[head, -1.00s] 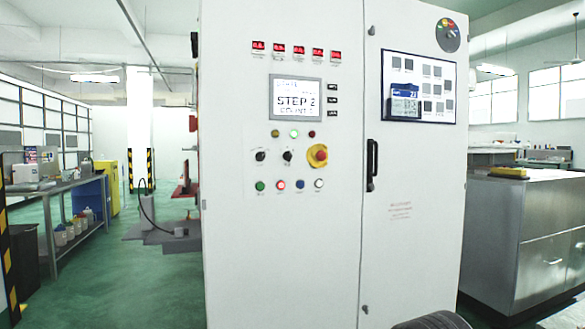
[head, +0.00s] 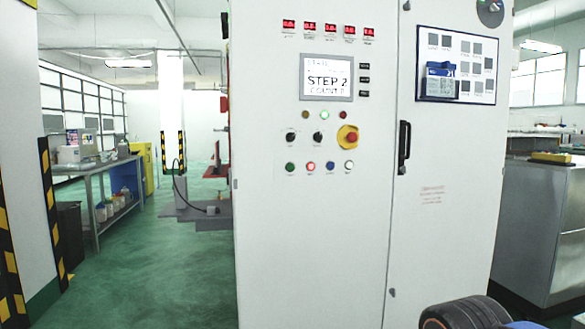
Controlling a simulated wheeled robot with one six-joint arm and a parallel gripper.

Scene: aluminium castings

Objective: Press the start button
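A white control cabinet (head: 270,240) fills the middle of the head view. Its lower button row has a green button (head: 290,167), a lit red button (head: 310,167), a blue button (head: 330,167) and a white button (head: 349,166). The labels under them are too small to read, so I cannot tell by text which is start. The screen (head: 326,78) above reads "STEP 2". My gripper is not in view. A dark rounded part with blue beside it, probably of my arm, shows at the bottom right, apart from the buttons in the picture.
A yellow-and-red emergency stop (head: 348,137) and two black knobs sit above the button row. A green lamp (head: 324,114) is lit. A black door handle (head: 404,146) is to the right. A workbench (head: 100,185) stands left, a metal cabinet (head: 540,225) right.

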